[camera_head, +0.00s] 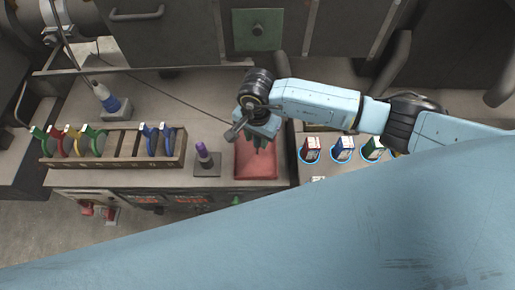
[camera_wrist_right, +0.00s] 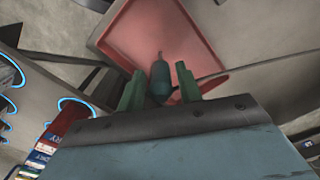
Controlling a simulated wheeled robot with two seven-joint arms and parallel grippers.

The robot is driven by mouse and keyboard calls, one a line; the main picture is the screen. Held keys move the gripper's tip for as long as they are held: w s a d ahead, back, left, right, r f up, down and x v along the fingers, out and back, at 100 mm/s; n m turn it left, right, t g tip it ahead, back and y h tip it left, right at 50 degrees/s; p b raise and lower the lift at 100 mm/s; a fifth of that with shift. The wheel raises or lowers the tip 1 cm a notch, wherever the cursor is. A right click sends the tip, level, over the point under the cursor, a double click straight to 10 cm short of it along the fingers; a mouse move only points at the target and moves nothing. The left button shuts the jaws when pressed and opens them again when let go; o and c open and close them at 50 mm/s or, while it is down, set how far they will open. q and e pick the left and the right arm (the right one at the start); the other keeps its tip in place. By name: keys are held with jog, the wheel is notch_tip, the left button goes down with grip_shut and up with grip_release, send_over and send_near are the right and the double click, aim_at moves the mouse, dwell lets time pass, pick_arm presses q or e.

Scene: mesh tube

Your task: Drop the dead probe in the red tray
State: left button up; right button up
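The red tray (camera_head: 256,168) lies on the bench at the middle, and its pink-red floor fills the upper middle of the right wrist view (camera_wrist_right: 150,32). My right gripper (camera_head: 262,143) is just above the tray. In the right wrist view, its two green fingers (camera_wrist_right: 160,82) stand apart. A dark teal probe (camera_wrist_right: 160,76) with a thin tip is between or just beyond them, over the tray. Narrow gaps show on both sides of it. I cannot tell whether it touches the tray floor. My left gripper is not in view.
A wooden rack (camera_head: 115,150) with several coloured loops is at left. A purple-topped piece (camera_head: 203,155) stands just left of the tray, and a blue-white one (camera_head: 108,98) is behind the rack. Red (camera_head: 310,150), blue (camera_head: 342,149) and green (camera_head: 373,149) boxes stand right of the tray.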

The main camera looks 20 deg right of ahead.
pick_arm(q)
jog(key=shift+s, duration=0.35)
pick_arm(e)
jog(key=shift+o, duration=1)
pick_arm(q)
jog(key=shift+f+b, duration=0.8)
pick_arm(e)
notch_tip(320, 180, up, 14)
jog(key=shift+f, duration=0.25)
